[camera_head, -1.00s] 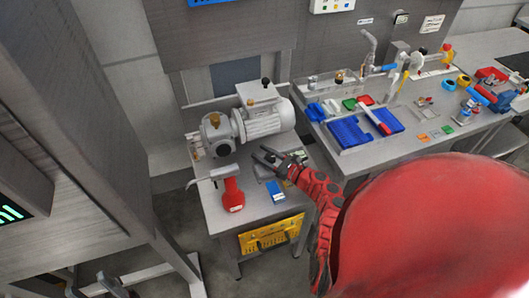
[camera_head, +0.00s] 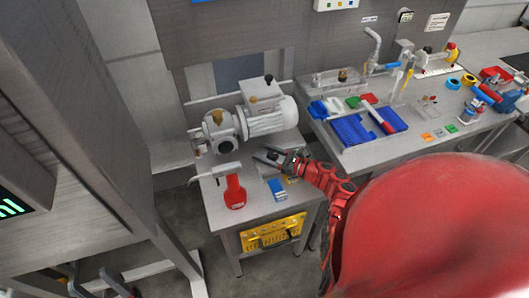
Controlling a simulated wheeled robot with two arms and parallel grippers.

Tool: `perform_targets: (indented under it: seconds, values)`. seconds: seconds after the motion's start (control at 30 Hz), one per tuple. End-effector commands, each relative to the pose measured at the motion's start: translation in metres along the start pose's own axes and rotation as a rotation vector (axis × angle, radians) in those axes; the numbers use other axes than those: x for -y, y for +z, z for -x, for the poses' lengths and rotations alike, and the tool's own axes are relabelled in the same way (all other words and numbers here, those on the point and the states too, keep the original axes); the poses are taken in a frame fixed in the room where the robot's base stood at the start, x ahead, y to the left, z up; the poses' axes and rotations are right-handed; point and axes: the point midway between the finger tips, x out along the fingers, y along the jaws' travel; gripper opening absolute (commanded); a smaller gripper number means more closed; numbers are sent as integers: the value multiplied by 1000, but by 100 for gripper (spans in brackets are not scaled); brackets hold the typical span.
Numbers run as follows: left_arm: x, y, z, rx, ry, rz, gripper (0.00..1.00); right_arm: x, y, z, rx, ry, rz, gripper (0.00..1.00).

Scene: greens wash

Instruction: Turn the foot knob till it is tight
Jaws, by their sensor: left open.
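I cannot pick out the foot knob for certain. A grey frame (camera_head: 165,262) stands at the left, with a leg reaching down to the floor. My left gripper (camera_head: 94,281) is at the bottom left beside the frame's lower bar. Its two dark fingers are spread apart, with nothing seen between them. The lower part of this gripper is cut off by the picture edge. My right gripper (camera_head: 262,154) is over the small bench, in front of the grey motor (camera_head: 265,118). Its fingers are apart and hold nothing that I can see.
The small bench (camera_head: 222,215) carries a red bottle-like tool (camera_head: 235,192), a blue box (camera_head: 277,188) and the motor. A yellow panel (camera_head: 273,233) hangs on its front. A long workbench (camera_head: 385,158) with blue trays (camera_head: 352,131) stands at the right. My red body covers the lower right.

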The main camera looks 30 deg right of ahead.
Motion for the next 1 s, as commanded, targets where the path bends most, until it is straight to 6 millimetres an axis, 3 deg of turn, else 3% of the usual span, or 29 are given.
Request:
perform_targets:
  seconds: [0.03,0.1,0.67,1.0]
  values:
    - [0,0,0,0,0,0,50,0,0,0,0,0,0,68]
    - [0,0,0,0,0,0,50,0,0,0,0,0,0,80]
    - [0,0,-1,0,0,0,50,0,0,0,1,-13,0,80]
    - [0,-1,-6,0,0,0,50,4,0,0,1,-229,0,80]
